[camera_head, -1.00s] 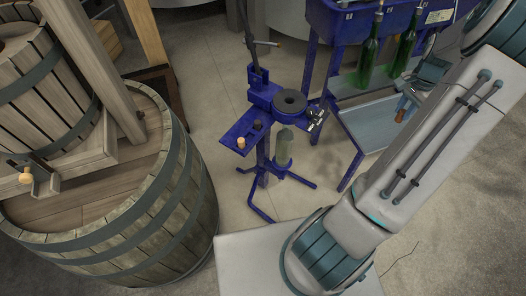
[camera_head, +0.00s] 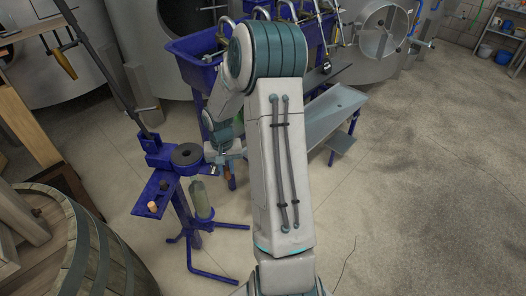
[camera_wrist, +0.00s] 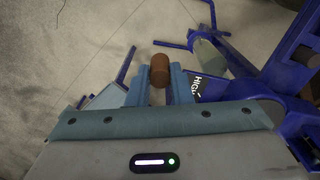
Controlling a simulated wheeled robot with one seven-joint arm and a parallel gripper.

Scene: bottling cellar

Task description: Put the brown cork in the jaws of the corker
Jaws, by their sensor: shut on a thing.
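The brown cork (camera_wrist: 159,70) is between the two blue fingertips of my gripper (camera_wrist: 159,78) in the wrist view, which are shut on it. In the head view my gripper (camera_head: 226,160) is just right of the blue corker (camera_head: 165,160), with the cork only partly visible beneath it. The corker has a dark round disc (camera_head: 187,154) on top and a long lever up to the left. Its jaws cannot be made out clearly. A pale bottle (camera_head: 201,200) stands upright in the corker below the disc.
A tan cork (camera_head: 152,207) and a dark cork (camera_head: 164,186) sit on the corker's blue side plate. A wooden barrel (camera_head: 95,250) stands at the left. A blue filler trough (camera_head: 200,60) and a grey tray (camera_head: 330,115) lie behind my arm. The floor at right is clear.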

